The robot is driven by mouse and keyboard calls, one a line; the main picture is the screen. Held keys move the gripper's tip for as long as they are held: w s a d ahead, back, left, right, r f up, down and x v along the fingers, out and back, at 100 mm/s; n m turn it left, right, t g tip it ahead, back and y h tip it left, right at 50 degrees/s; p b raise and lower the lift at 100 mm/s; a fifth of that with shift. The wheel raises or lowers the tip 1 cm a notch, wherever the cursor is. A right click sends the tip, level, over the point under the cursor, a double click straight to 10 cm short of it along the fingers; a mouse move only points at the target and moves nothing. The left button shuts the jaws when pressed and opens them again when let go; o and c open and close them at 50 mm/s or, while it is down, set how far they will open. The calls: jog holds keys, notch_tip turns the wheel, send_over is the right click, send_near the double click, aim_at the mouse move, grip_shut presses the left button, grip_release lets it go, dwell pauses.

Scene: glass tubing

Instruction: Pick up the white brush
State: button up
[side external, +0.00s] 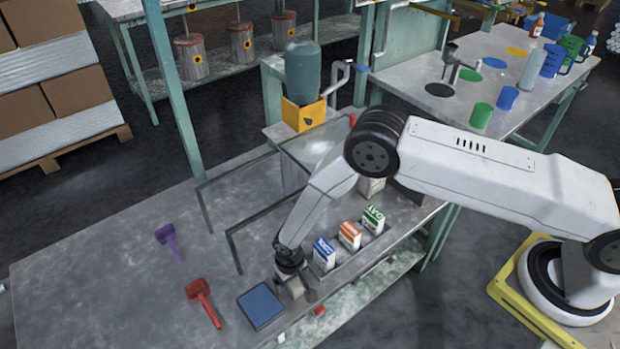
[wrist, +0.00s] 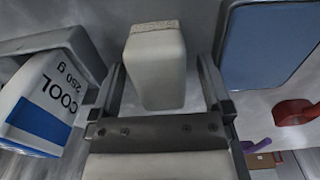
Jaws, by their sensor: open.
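The white brush (wrist: 155,70) is a pale block with a rough, speckled band at its far end. In the wrist view it lies between the two fingers of my gripper (wrist: 161,80), which is open. A gap shows on each side of it. In the side view my gripper (side external: 291,278) is low over the table's front edge, beside the blue pad. The brush is mostly hidden there by the gripper and is hard to make out.
A blue pad (side external: 261,306) lies just left of my gripper. Small boxes with blue (side external: 324,254), orange (side external: 349,236) and green (side external: 373,220) labels stand close to its right. Red (side external: 201,297) and purple (side external: 169,240) brush-like tools lie further left. A dark frame (side external: 234,250) rises behind.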

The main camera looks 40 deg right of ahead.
jog(key=shift+c, duration=0.2)
dwell(0.3)
grip_shut()
jog(key=shift+r, duration=0.7)
jog(key=s+d+r, duration=0.5)
jog(key=s+r, duration=0.6)
jog(key=s, duration=0.2)
jog(key=shift+d+r, duration=0.15)
jog(key=shift+r, duration=0.15)
